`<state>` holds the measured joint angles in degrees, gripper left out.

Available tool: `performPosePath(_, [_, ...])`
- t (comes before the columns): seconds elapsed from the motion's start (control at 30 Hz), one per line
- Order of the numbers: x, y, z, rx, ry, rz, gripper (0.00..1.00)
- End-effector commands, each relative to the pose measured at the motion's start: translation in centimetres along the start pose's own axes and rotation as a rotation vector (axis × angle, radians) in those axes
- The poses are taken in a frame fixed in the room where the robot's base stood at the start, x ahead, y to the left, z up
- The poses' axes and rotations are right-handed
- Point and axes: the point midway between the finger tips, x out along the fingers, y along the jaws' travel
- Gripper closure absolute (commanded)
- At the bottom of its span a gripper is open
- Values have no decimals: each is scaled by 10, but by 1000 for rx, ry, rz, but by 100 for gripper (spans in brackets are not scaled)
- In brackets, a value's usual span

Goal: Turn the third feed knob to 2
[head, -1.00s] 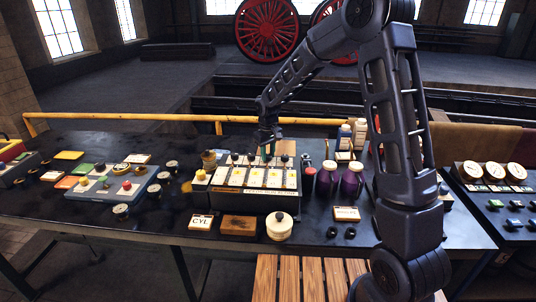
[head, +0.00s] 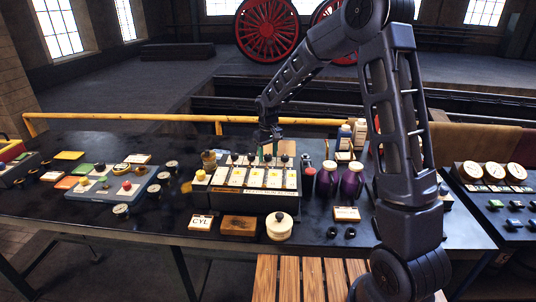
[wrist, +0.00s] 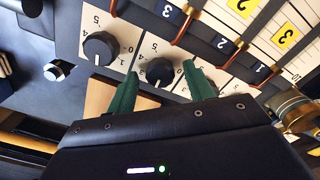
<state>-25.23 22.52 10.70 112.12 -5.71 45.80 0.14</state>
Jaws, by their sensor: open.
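The control panel (head: 262,199) with a row of black feed knobs along its back edge stands on the middle of the table. My gripper (wrist: 161,72) is open, its two green fingers reaching down on either side of one black knob (wrist: 159,70), which looks like the third from the left in the head view. The fingers appear apart from it; contact cannot be told. A pale numbered dial lies under it; its exact setting is hard to read. The neighbouring knob (wrist: 100,47) is left of the fingers in the wrist view. Another dark knob is partly hidden behind the right finger.
A brass cup (head: 209,159) stands at the panel's back left corner. Purple jars (head: 351,182) stand close on its right. A cream lidded pot (head: 279,226) and a CYL plate (head: 201,222) lie in front. A yellow rail (head: 150,117) runs behind the table.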

Motion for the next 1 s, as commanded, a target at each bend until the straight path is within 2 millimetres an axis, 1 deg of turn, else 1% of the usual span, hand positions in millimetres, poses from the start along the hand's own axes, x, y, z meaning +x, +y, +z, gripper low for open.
performPosePath(0.13, [-3,0,0,0,1,0,48])
performPosePath(0.27, [-16,0,0,0,1,0,48])
performPosePath(0.5, [-60,0,0,0,4,0,48])
performPosePath(0.7, [-91,0,0,0,3,0,48])
performPosePath(0.83, [-102,0,0,0,0,0,48])
performPosePath(1.0, [-108,0,0,0,0,0,48])
